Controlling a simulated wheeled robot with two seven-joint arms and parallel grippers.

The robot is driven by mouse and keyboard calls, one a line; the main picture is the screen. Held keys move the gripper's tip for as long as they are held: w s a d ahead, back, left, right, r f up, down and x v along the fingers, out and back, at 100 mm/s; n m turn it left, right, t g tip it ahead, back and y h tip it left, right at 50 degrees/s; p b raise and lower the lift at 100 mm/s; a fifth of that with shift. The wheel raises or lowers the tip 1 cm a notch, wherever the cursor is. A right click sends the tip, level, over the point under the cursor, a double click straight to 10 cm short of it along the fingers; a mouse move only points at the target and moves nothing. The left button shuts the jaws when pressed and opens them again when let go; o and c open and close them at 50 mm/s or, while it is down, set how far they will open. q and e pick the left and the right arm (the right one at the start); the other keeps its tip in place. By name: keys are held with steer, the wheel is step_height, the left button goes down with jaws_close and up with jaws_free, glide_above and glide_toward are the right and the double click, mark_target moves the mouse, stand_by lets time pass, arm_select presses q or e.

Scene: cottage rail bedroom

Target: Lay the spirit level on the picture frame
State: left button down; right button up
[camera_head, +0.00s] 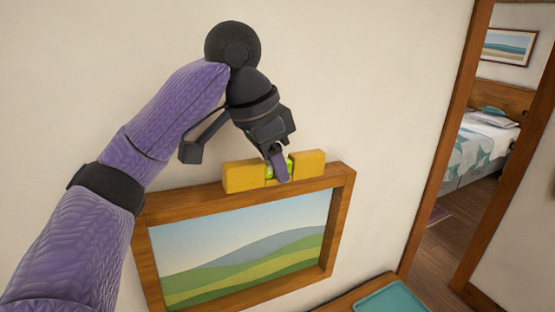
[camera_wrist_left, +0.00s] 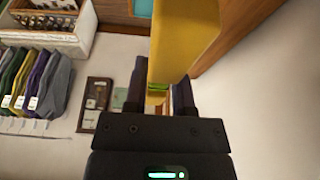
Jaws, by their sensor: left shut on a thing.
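The yellow spirit level (camera_head: 245,177) with a green vial lies lengthwise along the top bar of the wooden picture frame (camera_head: 190,207). The frame holds a painting of hills and sky on the wall. The level's lower edge meets the top bar in the head view; whether it rests there or hovers just above is hard to tell. My left gripper (camera_head: 278,166) reaches down from above and is shut on the level's middle, at the vial. The left wrist view shows the level (camera_wrist_left: 186,40) between the dark fingers. My right gripper is not in view.
A teal tray (camera_head: 395,297) sits on a wooden surface at the lower right. A doorway at the right opens onto a room with a bed (camera_head: 482,146). The left wrist view shows hanging clothes (camera_wrist_left: 45,85) and a filled shelf. The wall around the frame is clear.

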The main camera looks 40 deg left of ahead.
arm_select(q)
steer(key=shift+w+d+f, duration=0.2)
steer(key=shift+w, duration=0.55)
steer(key=w+a+f, duration=0.1)
steer(key=a, duration=0.4)
steer(key=w+a+f, duration=0.1)
steer(key=a, duration=0.1)
steer(key=shift+w+a+f, duration=0.2)
steer(key=shift+w+f, duration=0.1)
steer(key=shift+w, duration=0.05)
steer(key=shift+a+f+b, duration=0.15)
steer(key=shift+f+b, duration=0.35)
steer(key=shift+f, duration=0.2)
steer(key=shift+a+f+b, duration=0.1)
steer(key=shift+f+b, duration=0.35)
steer(key=shift+f, duration=0.25)
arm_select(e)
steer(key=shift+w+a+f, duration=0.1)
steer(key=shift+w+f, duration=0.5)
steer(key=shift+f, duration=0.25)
arm_select(q)
steer(key=shift+c, duration=1.9)
jaws_free()
steer(key=shift+r, duration=0.1)
